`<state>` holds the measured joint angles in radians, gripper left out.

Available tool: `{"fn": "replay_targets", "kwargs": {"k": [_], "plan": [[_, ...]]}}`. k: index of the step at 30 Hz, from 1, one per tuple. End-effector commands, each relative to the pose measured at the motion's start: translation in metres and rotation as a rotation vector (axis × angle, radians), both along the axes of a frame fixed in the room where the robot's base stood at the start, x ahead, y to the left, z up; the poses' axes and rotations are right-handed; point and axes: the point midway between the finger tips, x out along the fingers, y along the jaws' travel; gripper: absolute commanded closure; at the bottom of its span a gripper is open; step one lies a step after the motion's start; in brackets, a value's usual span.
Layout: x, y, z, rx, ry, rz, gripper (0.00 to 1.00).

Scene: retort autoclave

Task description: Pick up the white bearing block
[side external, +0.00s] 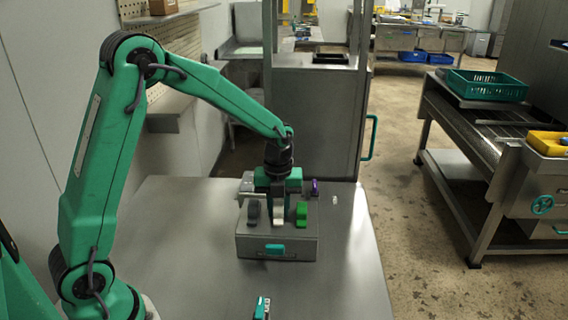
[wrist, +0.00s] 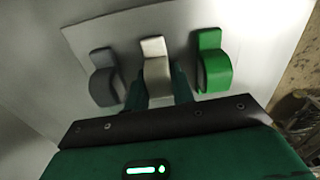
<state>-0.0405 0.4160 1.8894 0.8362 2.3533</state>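The white bearing block (side external: 279,212) stands upright on top of a grey box (side external: 250,247), between a dark grey block (side external: 253,212) and a green block (side external: 302,213). In the wrist view the white block (wrist: 155,62) is in the middle, with the grey block (wrist: 103,75) left and the green block (wrist: 212,62) right. My gripper (side external: 279,200) points down over the white block. In the wrist view its two dark green fingers (wrist: 160,90) lie either side of the block's lower part. Whether they touch it is unclear.
The box has a teal label (side external: 275,248) and stands on a grey table (side external: 180,215). A purple part (side external: 314,187) is behind the green block. A small teal-and-black item (side external: 262,308) is at the table's front. The table is clear left and right of the box.

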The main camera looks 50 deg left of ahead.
Motion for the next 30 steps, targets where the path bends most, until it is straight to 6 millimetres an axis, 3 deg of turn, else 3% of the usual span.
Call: {"fn": "replay_targets", "kwargs": {"k": [1, 3, 17, 26, 30], "plan": [[0.0, 0.0, 0.0, 0.0, 0.0, 0.0, 0.86], [0.0, 0.0, 0.0, 0.0, 0.0, 0.0, 1.0], [0.001, 0.0, 0.007, 0.0, -0.001, 0.0, 1.0], [0.001, 0.0, 0.044, 0.0, -0.006, 0.0, 1.0], [-0.012, -0.023, 0.056, -0.001, -0.004, -0.005, 1.0]]}}
